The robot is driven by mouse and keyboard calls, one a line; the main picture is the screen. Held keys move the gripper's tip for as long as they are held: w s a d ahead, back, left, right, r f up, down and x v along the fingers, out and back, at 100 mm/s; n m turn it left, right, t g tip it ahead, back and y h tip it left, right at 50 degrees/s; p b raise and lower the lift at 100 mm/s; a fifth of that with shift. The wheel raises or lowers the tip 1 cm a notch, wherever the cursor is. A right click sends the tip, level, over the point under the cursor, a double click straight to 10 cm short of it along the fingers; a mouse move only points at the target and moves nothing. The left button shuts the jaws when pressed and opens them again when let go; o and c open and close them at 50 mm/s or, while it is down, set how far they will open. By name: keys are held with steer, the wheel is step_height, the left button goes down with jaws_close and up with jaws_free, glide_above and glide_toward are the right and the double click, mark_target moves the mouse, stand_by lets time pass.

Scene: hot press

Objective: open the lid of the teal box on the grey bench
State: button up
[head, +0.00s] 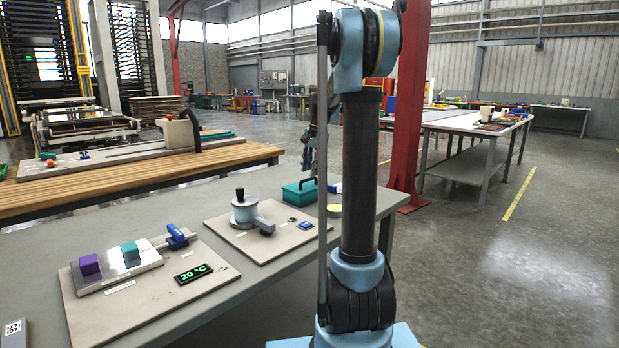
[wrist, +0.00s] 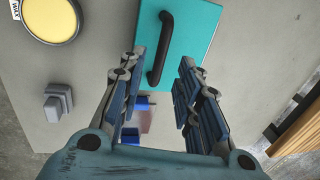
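The teal box (head: 296,196) stands on the grey bench (head: 285,262), with its lid down as far as I can see and a dark handle on top. Part of the box is hidden by my arm in the head view. In the wrist view I look down on the teal lid (wrist: 203,30) and its black curved handle (wrist: 160,48). My gripper (wrist: 164,64) is open and empty, with one finger on each side of the handle's near end in the picture. I cannot tell how high the fingertips are above the lid.
A yellow disc (wrist: 50,18) and a grey block (wrist: 58,97) are in the wrist view. A red column (head: 405,120) rises behind the arm.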

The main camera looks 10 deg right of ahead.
mark_target(310, 179)
steer(key=shift+w+a+f, duration=0.1)
steer(key=shift+w+f, duration=0.05)
steer(key=shift+f, duration=0.7)
steer(key=shift+w+a+f, duration=0.1)
steer(key=shift+f, duration=0.7)
steer(key=shift+c, duration=0.5)
jaws_close()
